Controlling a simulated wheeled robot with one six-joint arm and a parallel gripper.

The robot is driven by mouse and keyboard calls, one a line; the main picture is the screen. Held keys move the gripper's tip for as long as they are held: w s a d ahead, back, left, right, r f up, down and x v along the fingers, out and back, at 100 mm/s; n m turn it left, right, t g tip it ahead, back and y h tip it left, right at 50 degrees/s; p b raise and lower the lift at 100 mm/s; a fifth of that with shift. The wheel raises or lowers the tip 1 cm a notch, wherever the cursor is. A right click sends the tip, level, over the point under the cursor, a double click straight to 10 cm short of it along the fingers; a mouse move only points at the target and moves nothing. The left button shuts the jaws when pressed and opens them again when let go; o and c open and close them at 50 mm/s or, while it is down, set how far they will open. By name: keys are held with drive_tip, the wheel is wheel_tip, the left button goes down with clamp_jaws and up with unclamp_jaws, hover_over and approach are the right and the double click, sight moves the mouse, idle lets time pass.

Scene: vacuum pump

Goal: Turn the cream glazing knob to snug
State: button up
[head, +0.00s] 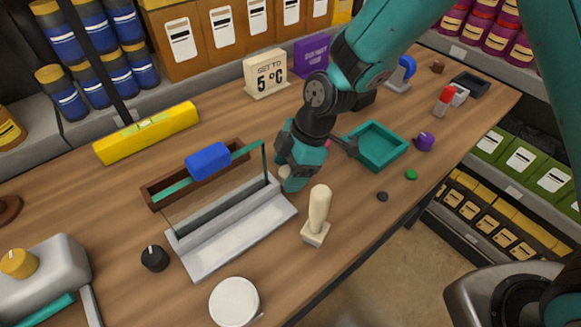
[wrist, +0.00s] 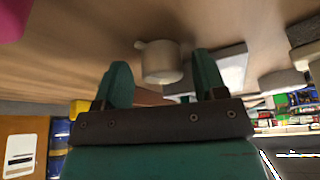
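A cream knob (wrist: 162,64), round with a small pointer nub on its left, sits between my two teal fingertips in the wrist view. My gripper (wrist: 161,72) is open, with a gap between each finger and the knob. In the head view my gripper (head: 290,182) is low at the right end of the grey glazing fixture (head: 235,232). A bit of the cream knob (head: 284,171) shows beside the fingers there; the rest is hidden. The fixture holds a clear pane with a dark green edge. The knob's exact turn is hard to read.
A blue-handled tool (head: 208,160) lies on a brown rack behind the pane. A cream upright handle (head: 318,210) stands close in front of my gripper. A teal tray (head: 376,146) is to the right. A "SET TO 5 °C" sign (head: 265,76) stands behind.

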drive_tip(key=b+v, duration=0.1)
drive_tip(key=v, duration=1.6)
drive_tip(key=shift+r, duration=0.2)
drive_tip(key=shift+d, duration=0.1)
